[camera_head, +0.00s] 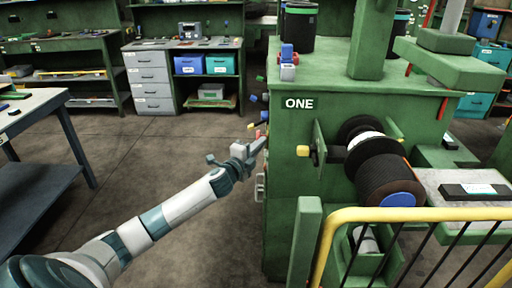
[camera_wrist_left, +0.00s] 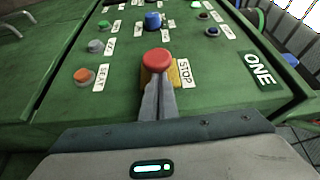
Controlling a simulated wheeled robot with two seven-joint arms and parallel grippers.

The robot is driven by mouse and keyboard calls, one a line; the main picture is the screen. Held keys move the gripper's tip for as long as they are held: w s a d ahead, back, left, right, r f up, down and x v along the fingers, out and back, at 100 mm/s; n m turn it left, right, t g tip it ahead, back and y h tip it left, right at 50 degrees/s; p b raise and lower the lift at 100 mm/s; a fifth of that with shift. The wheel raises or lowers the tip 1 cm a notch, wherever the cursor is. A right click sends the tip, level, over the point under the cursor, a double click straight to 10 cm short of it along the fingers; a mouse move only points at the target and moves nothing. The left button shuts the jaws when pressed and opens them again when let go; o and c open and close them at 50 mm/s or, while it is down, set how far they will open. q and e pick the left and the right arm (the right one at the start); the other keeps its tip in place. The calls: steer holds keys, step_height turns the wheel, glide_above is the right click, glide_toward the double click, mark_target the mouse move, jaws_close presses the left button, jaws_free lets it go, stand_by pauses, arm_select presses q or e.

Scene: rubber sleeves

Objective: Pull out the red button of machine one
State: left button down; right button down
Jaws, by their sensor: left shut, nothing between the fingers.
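Machine one is the green machine (camera_head: 285,140) with a white "ONE" label, which also shows in the left wrist view (camera_wrist_left: 258,70). Its red button (camera_wrist_left: 156,59) is a round mushroom cap on a yellow base (camera_wrist_left: 180,72) beside a "STOP" label (camera_wrist_left: 184,73). In the head view the red button (camera_head: 257,133) is a small spot at the machine's left side. My left gripper (camera_head: 262,144) is by that side. In the left wrist view its fingers (camera_wrist_left: 158,78) are shut and empty, with their tips at the near side of the red cap. Whether they touch it I cannot tell.
An orange button (camera_wrist_left: 84,75), a blue knob (camera_wrist_left: 152,20) and several other controls with labels share the panel. A yellow railing (camera_head: 420,213) stands at the front right. A dark table (camera_head: 40,100) is at the left. The floor between is clear.

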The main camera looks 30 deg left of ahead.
arm_select(q)
steer(key=shift+w, duration=0.15)
steer(key=shift+s+a, duration=0.5)
steer(key=shift+a, duration=0.35)
